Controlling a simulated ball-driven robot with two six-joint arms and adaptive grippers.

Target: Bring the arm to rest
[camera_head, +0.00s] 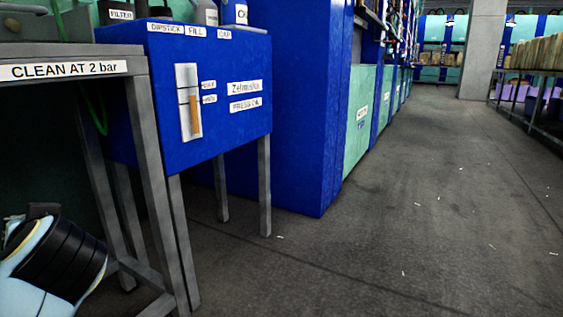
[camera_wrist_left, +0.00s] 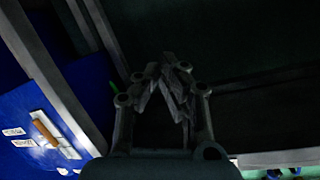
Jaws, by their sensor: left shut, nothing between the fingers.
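My left gripper (camera_wrist_left: 172,75) shows in the left wrist view. Its fingers are together and hold nothing. Dark shadow lies behind it, with a table's grey metal legs at the upper left. In the head view part of my left arm shows at the lower left, beside the table's legs; the gripper itself does not show there. My right gripper is in neither view.
A grey table (camera_head: 136,75) labelled "CLEAN AT 2 bar" stands at the left. Next to it is a blue oil tank (camera_head: 215,130) on grey legs; its gauge also shows in the wrist view. Blue and green presses line the aisle. The floor (camera_head: 400,220) at right is open, with small pale scraps.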

